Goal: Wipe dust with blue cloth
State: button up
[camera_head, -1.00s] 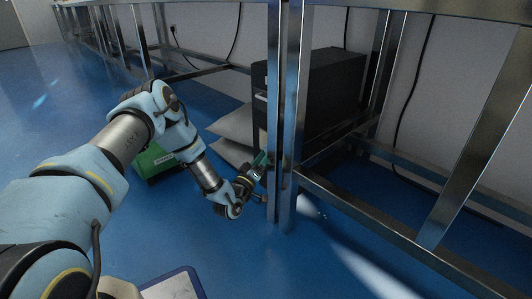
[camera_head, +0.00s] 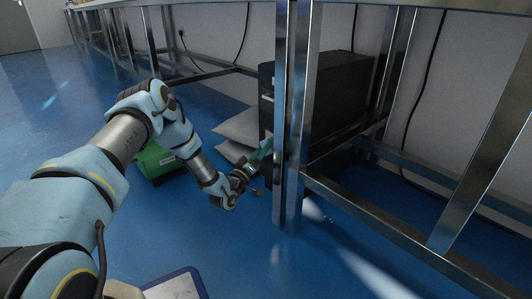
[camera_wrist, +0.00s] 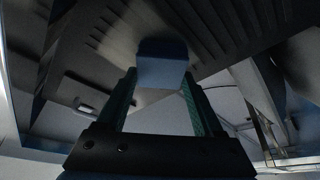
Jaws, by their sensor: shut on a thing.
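My gripper (camera_head: 265,150) is low behind the steel table legs, close to the front of a black computer tower (camera_head: 335,90). In the wrist view its green fingers (camera_wrist: 162,85) are shut on a small blue cloth (camera_wrist: 162,66), seen as a folded block between the tips. Beyond the cloth is a dark panel with slots (camera_wrist: 190,25). I cannot tell whether the cloth touches it. A paler patch beside the cloth may be dust, but this is unclear. The cloth is not clearly seen in the head view.
Steel table legs (camera_head: 293,130) stand just right of my gripper, with a low crossbar (camera_head: 385,225) running right. Grey-white bags (camera_head: 240,127) lie left of the tower. A green case (camera_head: 155,160) is on the blue floor behind my arm. Open floor lies left.

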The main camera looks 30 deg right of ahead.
jog(key=shift+w+a+r, duration=0.15)
jog(key=shift+w+r, duration=0.2)
jog(key=shift+w, duration=0.4)
jog(key=shift+w+a+r, duration=0.1)
jog(key=shift+w+r, duration=0.25)
jog(key=shift+w, duration=0.4)
jog(key=s+d+p, duration=0.1)
jog(key=s+p, duration=0.2)
jog(key=s, duration=0.6)
jog(key=shift+s+d+f, duration=0.2)
jog(key=shift+d, duration=0.1)
jog(key=shift+w+a+r+b, duration=0.1)
jog(key=shift+w+a+b, duration=0.3)
jog(key=shift+w, duration=1.15)
jog(key=shift+w+a+f+b, duration=0.1)
jog(key=shift+w+b, duration=0.55)
jog(key=shift+w, duration=0.95)
jog(key=shift+w+a+r+b, duration=0.1)
jog(key=shift+w+a+b, duration=0.3)
jog(key=shift+w, duration=1.15)
jog(key=shift+d, duration=0.15)
